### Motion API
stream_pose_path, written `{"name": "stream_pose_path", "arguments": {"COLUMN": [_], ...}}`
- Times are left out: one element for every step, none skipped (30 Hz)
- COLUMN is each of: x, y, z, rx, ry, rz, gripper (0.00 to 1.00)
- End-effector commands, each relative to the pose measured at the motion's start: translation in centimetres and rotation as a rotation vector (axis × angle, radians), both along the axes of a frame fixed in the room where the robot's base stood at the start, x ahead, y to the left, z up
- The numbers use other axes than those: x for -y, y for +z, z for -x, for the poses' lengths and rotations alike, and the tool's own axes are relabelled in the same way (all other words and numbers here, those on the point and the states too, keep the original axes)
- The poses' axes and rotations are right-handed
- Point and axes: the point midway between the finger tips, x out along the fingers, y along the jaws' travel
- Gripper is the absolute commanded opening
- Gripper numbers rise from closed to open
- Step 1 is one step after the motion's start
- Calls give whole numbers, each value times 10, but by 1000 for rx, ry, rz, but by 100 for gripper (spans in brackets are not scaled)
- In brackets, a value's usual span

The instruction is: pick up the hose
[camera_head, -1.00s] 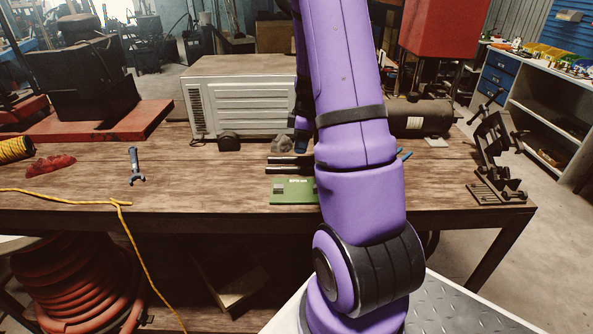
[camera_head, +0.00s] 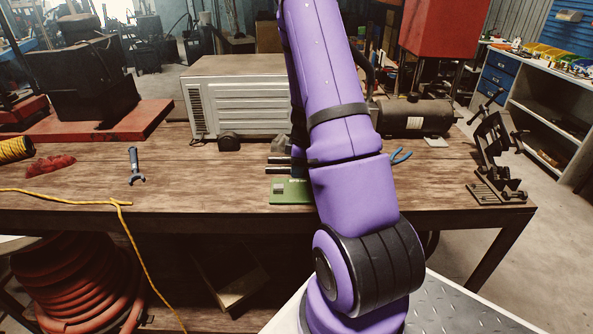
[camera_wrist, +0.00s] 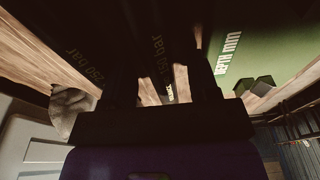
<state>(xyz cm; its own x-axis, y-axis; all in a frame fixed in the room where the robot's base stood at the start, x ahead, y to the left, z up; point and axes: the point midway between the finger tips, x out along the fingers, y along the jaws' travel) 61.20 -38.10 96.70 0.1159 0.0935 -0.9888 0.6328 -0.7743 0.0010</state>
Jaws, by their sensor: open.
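Two black hoses lie side by side on the bench, and their left ends show in the head view as an upper hose (camera_head: 277,159) and a lower hose (camera_head: 277,169). My purple arm hides their right parts. In the wrist view, dark hose surfaces with yellow "250 bar" lettering fill the upper middle, one hose (camera_wrist: 80,62) at left and one hose (camera_wrist: 158,50) at centre. My gripper (camera_wrist: 164,82) shows as dark, spread fingers close to the hoses. Whether a hose lies between the fingers is too dark to tell. In the head view my gripper is hidden.
A green card (camera_head: 290,190) lies in front of the hoses, and a lettered green surface (camera_wrist: 255,45) shows in the wrist view. A grey slatted box (camera_head: 240,100) and dark cylinder (camera_head: 415,117) stand behind. The bench front is mostly clear.

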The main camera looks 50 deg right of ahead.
Motion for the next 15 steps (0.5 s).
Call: {"name": "stream_pose_path", "arguments": {"x": [0,0,0,0,0,0,0,0,0,0,0,0,0,0,0], "y": [0,0,0,0,0,0,0,0,0,0,0,0,1,1,1], "z": [0,0,0,0,0,0,0,0,0,0,0,0,0,0,0], "rx": [0,0,0,0,0,0,0,0,0,0,0,0,0,0,0], "ry": [0,0,0,0,0,0,0,0,0,0,0,0,0,0,0], "rz": [0,0,0,0,0,0,0,0,0,0,0,0,0,0,0], "gripper": [55,55,55,53,46,37,30,23,14,7,0,0,0,0,0]}}
